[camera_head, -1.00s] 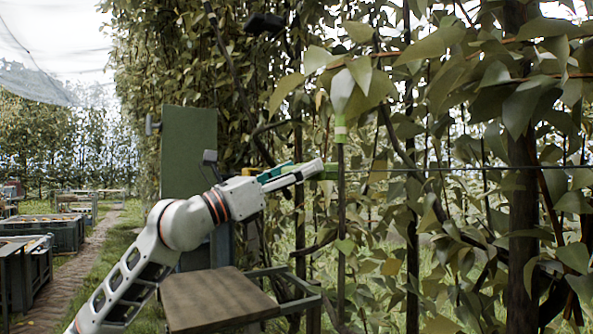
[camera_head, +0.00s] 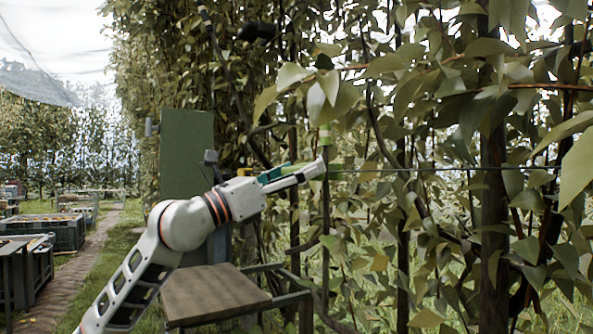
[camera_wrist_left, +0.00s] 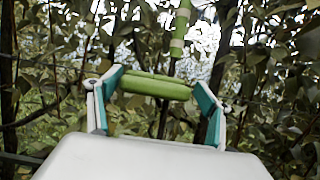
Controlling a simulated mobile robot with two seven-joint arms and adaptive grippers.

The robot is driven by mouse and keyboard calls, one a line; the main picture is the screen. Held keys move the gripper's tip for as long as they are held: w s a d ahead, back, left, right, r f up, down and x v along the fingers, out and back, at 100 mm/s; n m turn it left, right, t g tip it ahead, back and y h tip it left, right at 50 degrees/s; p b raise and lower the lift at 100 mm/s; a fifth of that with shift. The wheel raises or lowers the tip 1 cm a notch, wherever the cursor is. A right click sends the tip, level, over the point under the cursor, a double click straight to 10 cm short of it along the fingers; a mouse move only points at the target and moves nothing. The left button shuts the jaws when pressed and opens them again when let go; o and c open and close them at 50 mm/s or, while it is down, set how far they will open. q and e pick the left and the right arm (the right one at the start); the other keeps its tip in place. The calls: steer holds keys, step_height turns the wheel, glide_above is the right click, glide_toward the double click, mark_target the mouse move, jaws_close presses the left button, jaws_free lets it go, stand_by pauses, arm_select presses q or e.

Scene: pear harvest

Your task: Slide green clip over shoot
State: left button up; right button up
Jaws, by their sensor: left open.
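My left gripper (camera_head: 318,170) comes in from the left in the head view, at the shoot (camera_head: 325,225), a thin upright dark stem. In the left wrist view its two teal-padded fingers (camera_wrist_left: 160,102) are apart. A green clip (camera_wrist_left: 155,86), like a short horizontal cylinder, lies between or just beyond the fingertips. In the head view a bit of green clip (camera_head: 335,171) shows just past the fingertips, by the wire. Whether it is around the shoot is not clear. A green band with a pale stripe (camera_head: 325,134) sits higher on the shoot, also in the wrist view (camera_wrist_left: 180,28).
A taut wire (camera_head: 440,169) runs right from the shoot. Dense leaves and a thick trunk (camera_head: 494,220) fill the right. A brown-topped stand (camera_head: 215,295) is below my arm, a green panel (camera_head: 187,155) behind it. Crates (camera_head: 45,232) stand beside the path at left.

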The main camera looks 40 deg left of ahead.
arm_select(q)
steer(key=shift+s+a, duration=0.1)
steer(key=shift+a, duration=0.05)
steer(key=v, duration=1.1)
steer(key=shift+s+f, duration=0.2)
steer(key=shift+s, duration=0.15)
stand_by(0.7)
